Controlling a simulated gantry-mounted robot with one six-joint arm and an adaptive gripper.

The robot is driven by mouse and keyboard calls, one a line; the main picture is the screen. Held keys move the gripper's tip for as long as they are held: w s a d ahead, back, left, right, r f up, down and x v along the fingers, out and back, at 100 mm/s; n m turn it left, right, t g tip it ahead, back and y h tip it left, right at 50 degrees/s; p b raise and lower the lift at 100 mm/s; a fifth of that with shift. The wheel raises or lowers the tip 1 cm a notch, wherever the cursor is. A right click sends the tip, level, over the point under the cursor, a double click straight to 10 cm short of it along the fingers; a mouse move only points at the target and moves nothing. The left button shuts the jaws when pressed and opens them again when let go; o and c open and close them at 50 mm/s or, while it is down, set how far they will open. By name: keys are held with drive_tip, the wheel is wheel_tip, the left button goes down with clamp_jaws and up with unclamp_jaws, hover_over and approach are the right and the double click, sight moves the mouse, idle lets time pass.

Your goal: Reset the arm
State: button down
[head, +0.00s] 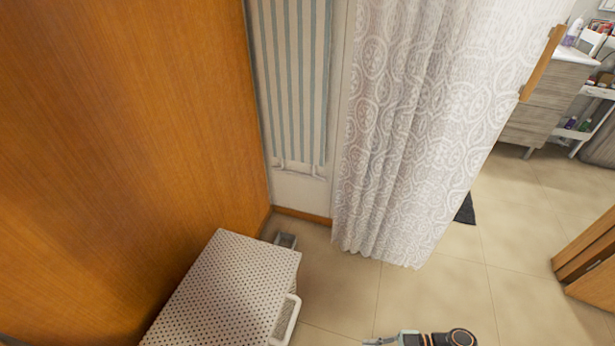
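Part of my arm shows at the bottom edge of the head view, with a dark, orange-ringed joint. My gripper (376,342) points left from it and is cut off by the frame's lower edge. Only a small part of the fingers shows, so I cannot tell whether they are open or shut. I see nothing held in the visible part.
A dotted-top box or hamper (232,275) with a white handle stands left of my gripper, beside an orange wooden panel (120,130). A patterned curtain (410,140) hangs ahead. Tiled floor (430,285) is clear. A cosmetics cart (597,92) and drawers (545,100) stand far right.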

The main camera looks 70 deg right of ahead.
drive_tip(key=w+a+r+n+g+p, duration=0.1)
drive_tip(key=w+a+r+g, duration=0.15)
drive_tip(key=w, duration=0.45)
drive_tip(key=w+a+r+g+p, duration=0.1)
drive_tip(key=w+r+g, duration=0.2)
drive_tip(key=w, duration=0.4)
drive_tip(key=w+a+r+n+g+p, duration=0.1)
drive_tip(key=w+r+g, duration=0.2)
drive_tip(key=w, duration=0.4)
drive_tip(key=w+a+r+m+t+h+p, duration=0.1)
drive_tip(key=w+a+r+h, duration=0.1)
drive_tip(key=w+a+r, duration=0.55)
drive_tip(key=w+a+r+m+t+h+p, duration=0.1)
drive_tip(key=w+a+r+t, duration=0.1)
drive_tip(key=w+a+r, duration=0.55)
drive_tip(key=s+a+r+t+p, duration=0.1)
drive_tip(key=s+a+r+t, duration=0.2)
drive_tip(key=a+r, duration=0.85)
wheel_tip(320, 180, up, 40)
drive_tip(key=d+p, duration=0.1)
drive_tip(key=p, duration=3.6)
drive_tip(key=shift+d+m+p, duration=0.4)
